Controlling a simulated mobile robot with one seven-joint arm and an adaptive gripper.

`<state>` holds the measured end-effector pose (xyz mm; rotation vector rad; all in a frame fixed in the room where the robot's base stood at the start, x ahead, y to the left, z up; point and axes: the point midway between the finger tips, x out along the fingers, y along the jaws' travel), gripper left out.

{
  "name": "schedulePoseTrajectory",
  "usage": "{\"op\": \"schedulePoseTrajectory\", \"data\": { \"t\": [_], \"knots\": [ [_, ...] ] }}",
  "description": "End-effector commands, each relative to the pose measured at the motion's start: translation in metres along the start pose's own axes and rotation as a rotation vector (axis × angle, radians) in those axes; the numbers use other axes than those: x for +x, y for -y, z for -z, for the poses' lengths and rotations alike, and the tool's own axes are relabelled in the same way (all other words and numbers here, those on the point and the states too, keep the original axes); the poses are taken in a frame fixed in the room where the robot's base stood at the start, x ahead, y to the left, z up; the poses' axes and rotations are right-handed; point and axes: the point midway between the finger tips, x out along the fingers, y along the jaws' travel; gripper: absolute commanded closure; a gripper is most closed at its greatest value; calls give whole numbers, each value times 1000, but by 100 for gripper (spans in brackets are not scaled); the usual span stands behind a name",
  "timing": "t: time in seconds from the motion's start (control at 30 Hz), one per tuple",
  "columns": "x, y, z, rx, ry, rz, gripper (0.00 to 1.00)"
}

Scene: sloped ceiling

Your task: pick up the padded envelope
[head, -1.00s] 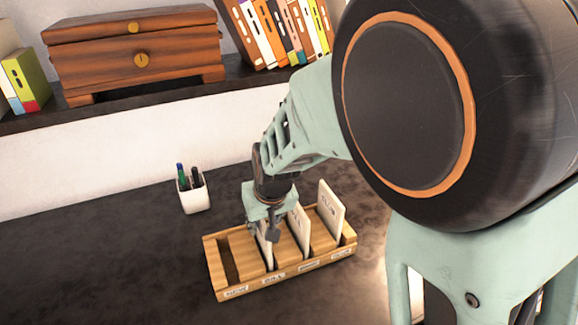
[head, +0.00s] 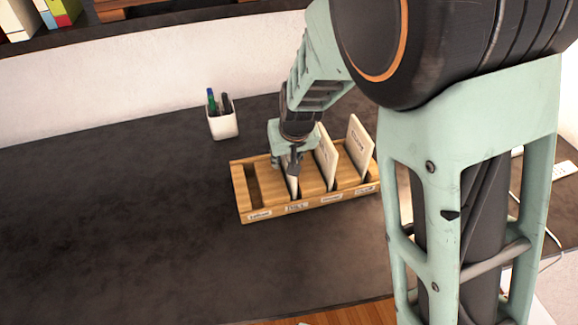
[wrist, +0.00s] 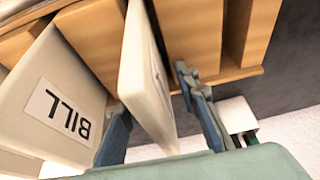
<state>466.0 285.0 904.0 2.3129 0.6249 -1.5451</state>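A wooden rack (head: 265,214) with labelled slots stands on the dark desk and holds upright pale envelopes. My gripper (head: 293,168) is over its left-middle part. In the wrist view my gripper (wrist: 158,105) is open, with one finger on each side of a thin cream envelope (wrist: 148,75). A gap shows between that envelope and the right finger. The left finger is between it and an envelope labelled BILL (wrist: 60,105). In the head view two other envelopes stand to the right, a middle one (head: 327,157) and a right one (head: 361,146). I cannot tell which is padded.
A white pen cup (head: 222,122) stands behind the rack to the left; it also shows in the wrist view (wrist: 237,116). A shelf (head: 150,35) runs along the wall above. The desk left of the rack is clear. White cables lie at the far right.

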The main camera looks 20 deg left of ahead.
Motion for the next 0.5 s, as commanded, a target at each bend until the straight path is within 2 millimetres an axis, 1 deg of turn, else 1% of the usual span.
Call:
{"op": "schedulePoseTrajectory", "data": {
  "t": [0.1,0.13,0.37,0.4,0.5],
  "knots": [
    [2,0,-1,0,0,0,71],
    [2,0,-1,0,0,0,73],
    [2,0,-1,0,0,0,99],
    [2,0,-1,0,0,0,100],
    [2,0,-1,0,0,0,100]
  ]
}}
